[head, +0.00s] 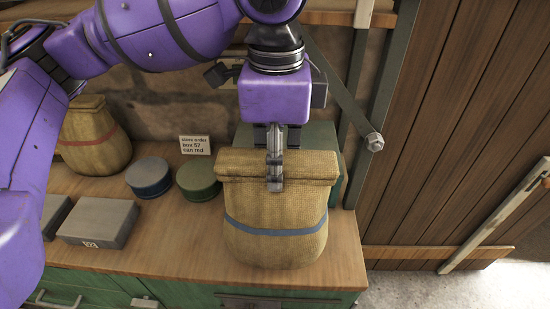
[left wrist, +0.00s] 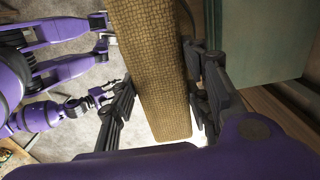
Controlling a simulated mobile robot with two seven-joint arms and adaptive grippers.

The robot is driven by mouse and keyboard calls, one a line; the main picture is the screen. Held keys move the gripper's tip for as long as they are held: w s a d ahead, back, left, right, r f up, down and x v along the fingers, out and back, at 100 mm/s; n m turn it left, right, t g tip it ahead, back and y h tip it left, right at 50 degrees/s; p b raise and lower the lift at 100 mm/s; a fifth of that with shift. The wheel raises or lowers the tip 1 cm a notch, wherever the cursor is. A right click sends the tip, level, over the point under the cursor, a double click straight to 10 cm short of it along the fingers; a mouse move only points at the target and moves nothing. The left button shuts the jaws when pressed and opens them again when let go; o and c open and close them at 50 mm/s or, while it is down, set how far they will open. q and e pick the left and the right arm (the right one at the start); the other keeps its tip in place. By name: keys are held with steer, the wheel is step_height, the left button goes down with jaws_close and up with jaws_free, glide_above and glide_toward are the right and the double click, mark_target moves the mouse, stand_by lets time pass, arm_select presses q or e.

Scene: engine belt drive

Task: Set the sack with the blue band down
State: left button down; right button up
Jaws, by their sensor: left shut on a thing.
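The sack with the blue band (head: 275,215) is tan woven cloth with a folded top, and it is upright at the right end of the wooden worktop in the head view. My left gripper (head: 275,186) is shut on its folded top from above. In the left wrist view the sack's top (left wrist: 150,70) lies between the two dark fingers of my left gripper (left wrist: 158,105). I cannot tell whether the sack's bottom touches the worktop (head: 180,255). My right gripper is not in the head view; purple arm parts of mine show at the left wrist view's left.
A sack with a red band (head: 92,140) stands at the back left. A blue can (head: 149,177), a green can (head: 198,181), a grey box (head: 98,222) and a note card (head: 195,145) are left of the held sack. A green-grey box (head: 322,140) stands behind it.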

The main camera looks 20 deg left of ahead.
arm_select(q)
steer(key=shift+w+f, duration=0.1)
steer(key=shift+w, duration=0.2)
steer(key=shift+w+f, duration=0.35)
steer(key=shift+f, duration=0.15)
steer(key=f, duration=0.2)
steer(key=w+f+b, duration=0.1)
steer(key=f, duration=0.1)
steer(key=shift+a, duration=0.15)
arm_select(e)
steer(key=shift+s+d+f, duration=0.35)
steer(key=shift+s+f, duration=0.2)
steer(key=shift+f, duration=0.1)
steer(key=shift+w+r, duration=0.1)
arm_select(q)
steer(key=c, duration=1.4)
jaws_free()
steer(key=shift+s+f, duration=0.15)
steer(key=shift+f, duration=0.05)
steer(key=shift+c, duration=0.2)
steer(key=o, duration=0.5)
steer(key=shift+c, duration=0.2)
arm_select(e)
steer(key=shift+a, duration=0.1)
